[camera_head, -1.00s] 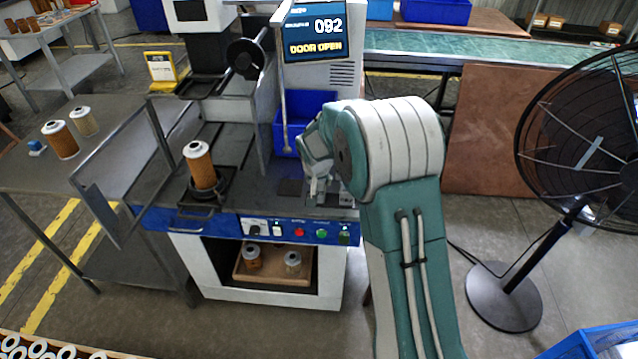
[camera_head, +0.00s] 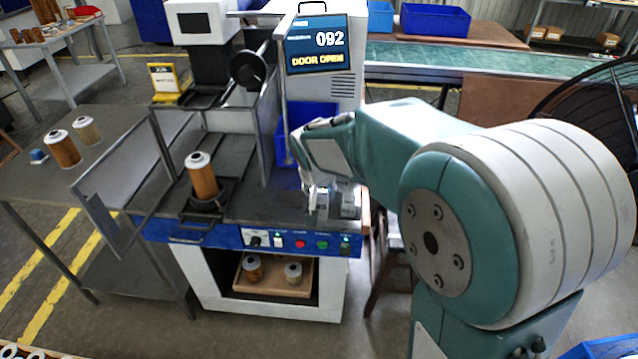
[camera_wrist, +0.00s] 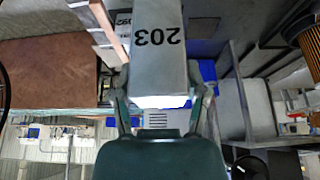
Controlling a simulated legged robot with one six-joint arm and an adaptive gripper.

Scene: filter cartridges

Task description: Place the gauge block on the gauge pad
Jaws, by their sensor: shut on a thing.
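The gauge block (camera_wrist: 158,48) is a pale grey block marked 203, large in the wrist view. My gripper (camera_wrist: 160,103) has a finger on each side of the block and is shut on it. In the head view my gripper (camera_head: 316,196) hangs over the right end of the machine's dark bench top, with the block partly hidden by the fingers. I cannot tell whether the block touches the bench. I cannot make out the gauge pad clearly; the bench around my gripper is partly covered.
A filter cartridge (camera_head: 201,175) stands in a dark holder left of my gripper. A screen (camera_head: 318,43) reads 092, DOOR OPEN. A blue bin (camera_head: 300,130) stands behind. A fan (camera_head: 595,110) is at the right.

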